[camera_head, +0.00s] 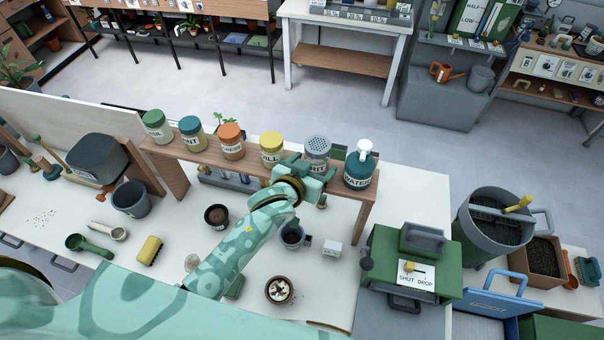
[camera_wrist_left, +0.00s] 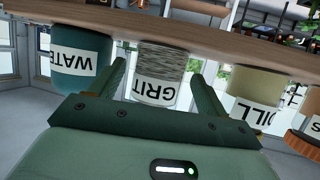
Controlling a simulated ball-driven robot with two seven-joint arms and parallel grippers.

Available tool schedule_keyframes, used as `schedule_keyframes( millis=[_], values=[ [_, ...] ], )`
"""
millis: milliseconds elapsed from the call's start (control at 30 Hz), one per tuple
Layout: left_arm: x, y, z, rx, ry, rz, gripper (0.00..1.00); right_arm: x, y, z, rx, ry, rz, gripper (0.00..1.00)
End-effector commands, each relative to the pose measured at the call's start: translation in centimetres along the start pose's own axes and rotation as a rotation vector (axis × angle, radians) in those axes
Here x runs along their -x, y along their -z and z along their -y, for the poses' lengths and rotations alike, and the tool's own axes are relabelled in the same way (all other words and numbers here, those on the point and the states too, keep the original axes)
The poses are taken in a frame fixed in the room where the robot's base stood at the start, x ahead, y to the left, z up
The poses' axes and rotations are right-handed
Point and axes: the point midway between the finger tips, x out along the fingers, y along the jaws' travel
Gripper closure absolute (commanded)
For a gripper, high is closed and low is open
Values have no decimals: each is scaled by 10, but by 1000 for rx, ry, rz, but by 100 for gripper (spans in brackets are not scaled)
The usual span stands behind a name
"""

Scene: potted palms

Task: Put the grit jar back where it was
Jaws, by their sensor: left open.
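The grit jar (camera_head: 318,148), grey with a perforated lid, stands upright on the raised wooden shelf (camera_head: 200,158). It is between the yellow-lidded dill jar (camera_head: 271,148) and the teal water bottle (camera_head: 359,168). My left gripper (camera_head: 311,172) is open in front of the grit jar. In the left wrist view, which is upside down, the grit jar (camera_wrist_left: 158,75) with its GRIT label shows between the two spread fingers. I cannot tell whether a finger touches it. The arm and gripper hide its lower part in the head view. My right gripper is not in view.
An orange-lidded jar (camera_head: 231,141) and other jars stand left on the shelf. On the white bench below are a dark mug (camera_head: 292,237), a pot (camera_head: 279,290) and a yellow sponge (camera_head: 149,250). A green drop box (camera_head: 412,262) stands right.

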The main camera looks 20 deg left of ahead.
Motion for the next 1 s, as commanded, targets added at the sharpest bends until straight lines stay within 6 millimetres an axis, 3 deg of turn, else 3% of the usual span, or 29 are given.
schedule_keyframes(
  millis=[200,400,600,1000],
  values=[
    [54,0,0,0,0,0,24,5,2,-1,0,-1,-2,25],
    [92,0,0,0,0,1,24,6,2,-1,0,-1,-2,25],
    [105,0,0,-2,1,0,24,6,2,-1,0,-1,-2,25],
    [105,0,0,-1,1,0,24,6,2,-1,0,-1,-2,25]
  ],
)
